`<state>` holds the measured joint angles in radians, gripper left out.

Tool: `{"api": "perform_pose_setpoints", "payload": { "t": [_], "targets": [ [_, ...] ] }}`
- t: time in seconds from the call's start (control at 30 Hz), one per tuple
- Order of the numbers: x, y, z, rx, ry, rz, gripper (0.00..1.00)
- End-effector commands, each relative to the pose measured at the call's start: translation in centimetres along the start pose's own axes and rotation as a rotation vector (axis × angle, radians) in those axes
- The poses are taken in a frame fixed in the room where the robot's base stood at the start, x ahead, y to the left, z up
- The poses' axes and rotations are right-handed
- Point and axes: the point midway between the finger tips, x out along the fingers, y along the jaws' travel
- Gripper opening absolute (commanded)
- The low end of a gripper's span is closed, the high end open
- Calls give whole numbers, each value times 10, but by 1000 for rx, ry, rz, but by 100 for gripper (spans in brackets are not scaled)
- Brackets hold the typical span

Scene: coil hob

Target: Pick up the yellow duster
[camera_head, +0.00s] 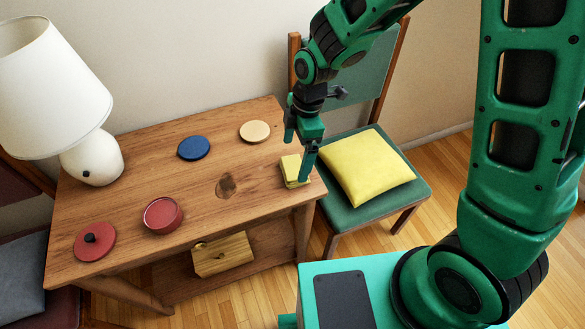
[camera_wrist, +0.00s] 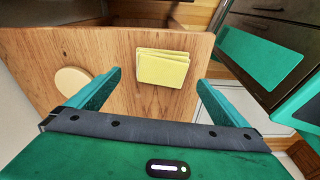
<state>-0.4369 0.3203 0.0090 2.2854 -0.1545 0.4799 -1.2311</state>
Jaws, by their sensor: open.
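The yellow duster (camera_head: 293,168) is a folded yellow cloth lying on the right end of the wooden table (camera_head: 130,207). In the wrist view the duster (camera_wrist: 162,67) lies flat on the table top, ahead of and between my two fingers. My gripper (camera_head: 297,155) is open above the duster, pointing down, with one finger in front of part of it. In the wrist view my gripper (camera_wrist: 155,90) has its fingers wide apart with nothing between the tips. I cannot tell exactly how high the tips are above the table.
A cream disc (camera_head: 255,131), a blue disc (camera_head: 194,148), a red bowl (camera_head: 163,215), a red lid (camera_head: 95,241) and a white lamp (camera_head: 92,158) stand on the table. A green chair (camera_head: 410,190) with a yellow cushion (camera_head: 365,168) is close on the right. A wooden box (camera_head: 222,254) sits below.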

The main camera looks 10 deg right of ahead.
Motion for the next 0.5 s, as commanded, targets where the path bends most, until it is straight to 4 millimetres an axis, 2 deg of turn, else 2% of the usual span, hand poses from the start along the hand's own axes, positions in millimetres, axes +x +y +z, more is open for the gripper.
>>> {"api": "perform_pose_setpoints", "payload": {
  "t": [0.3, 0.5],
  "targets": [
    [41, -2, 4, -1, -1, -3, 98],
    [50, -1, 4, 0, -1, 0, 98]
  ]
}}
